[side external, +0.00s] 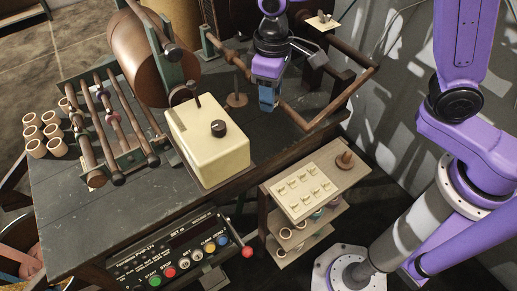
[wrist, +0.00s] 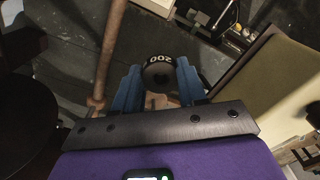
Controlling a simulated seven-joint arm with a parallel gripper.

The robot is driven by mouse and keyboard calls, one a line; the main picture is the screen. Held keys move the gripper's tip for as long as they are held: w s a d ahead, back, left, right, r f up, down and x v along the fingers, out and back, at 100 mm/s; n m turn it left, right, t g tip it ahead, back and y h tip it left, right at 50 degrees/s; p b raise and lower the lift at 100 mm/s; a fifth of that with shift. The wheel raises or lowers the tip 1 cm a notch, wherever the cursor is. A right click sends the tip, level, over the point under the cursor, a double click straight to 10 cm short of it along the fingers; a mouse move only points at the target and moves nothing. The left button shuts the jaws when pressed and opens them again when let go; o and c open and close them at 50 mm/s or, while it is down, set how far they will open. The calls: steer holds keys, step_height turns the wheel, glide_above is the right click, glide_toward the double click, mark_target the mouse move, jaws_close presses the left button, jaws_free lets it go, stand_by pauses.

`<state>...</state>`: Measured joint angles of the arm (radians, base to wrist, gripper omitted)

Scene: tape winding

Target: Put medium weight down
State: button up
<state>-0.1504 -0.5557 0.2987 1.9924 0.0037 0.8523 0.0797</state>
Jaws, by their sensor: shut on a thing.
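My gripper (side external: 267,104) is above the dark table, right of the cream box. In the wrist view its two blue fingers (wrist: 159,85) are shut on a dark round weight (wrist: 159,70) marked 200, which I take as the medium weight. In the side view the fingers point down and the weight cannot be made out. A small brown stand with an upright rod (side external: 237,99) is on the table just left of my gripper. Whether the weight touches anything below is unclear.
The cream box (side external: 208,150) with a dark knob (side external: 218,128) stands left of my gripper. A brown bar frame (side external: 345,98) lies to the right. A small shelf (side external: 318,185) stands in front. Bare table (side external: 95,215) shows at the front left.

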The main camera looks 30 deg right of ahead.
steer(key=s+d+f+m, duration=0.5)
steer(key=s+d+m, duration=0.15)
steer(key=s, duration=0.35)
glide_above(260, 153)
steer(key=shift+m, duration=0.35)
steer(key=f, duration=0.8)
steer(key=shift+s+d+f, duration=0.3)
steer(key=shift+w+a+f, duration=0.3)
steer(key=shift+w+f, duration=0.1)
steer(key=shift+f, duration=1.7)
steer(key=shift+f, duration=0.15)
steer(key=o, duration=1.2)
steer(key=shift+c, duration=0.2)
